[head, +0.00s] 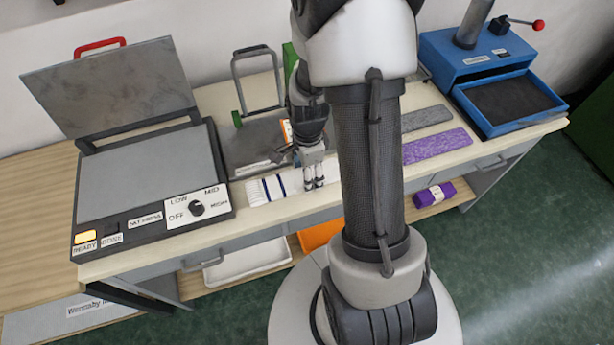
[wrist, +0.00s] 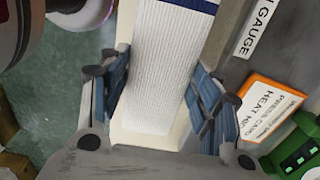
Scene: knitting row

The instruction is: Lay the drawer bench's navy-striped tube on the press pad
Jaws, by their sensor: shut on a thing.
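The white knitted tube with navy stripes (head: 270,188) lies flat near the bench's front edge, just right of the press. It also fills the middle of the wrist view (wrist: 165,70), with a navy band at the top. My gripper (head: 314,182) points down at the tube's right end. In the wrist view my gripper (wrist: 155,95) has its fingers on either side of the tube, shut on it. I cannot tell whether the tube is clear of the bench top. The grey press pad (head: 145,170) is bare, with the press lid (head: 110,88) raised behind it.
The press's front panel has a dial (head: 197,208) and a lit READY lamp (head: 85,237). A grey gauge plate (head: 250,145) and an orange card (wrist: 268,105) are close to my gripper. Purple (head: 437,146) and grey knit strips lie right of my arm, before a blue machine (head: 490,65).

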